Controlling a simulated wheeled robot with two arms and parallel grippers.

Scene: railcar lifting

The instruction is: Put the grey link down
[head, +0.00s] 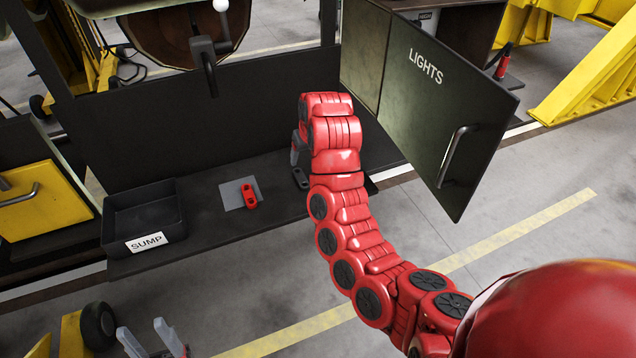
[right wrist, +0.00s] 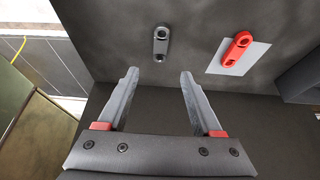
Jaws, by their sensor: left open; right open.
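The grey link (head: 301,178) lies on the dark shelf (head: 220,235), just beside my right gripper (head: 298,152) in the head view. In the right wrist view the grey link (right wrist: 161,43) lies flat beyond the open fingertips (right wrist: 158,72), apart from them. My right gripper is open and empty; my arm hides part of it in the head view. My left gripper (head: 152,342) is open and empty at the bottom left, low in front of the shelf.
A red link (head: 250,197) lies on a light grey plate (head: 233,195), left of the grey link; both also show in the right wrist view. A black SUMP tray (head: 146,217) stands at the shelf's left. A LIGHTS cabinet door (head: 440,100) hangs open at right.

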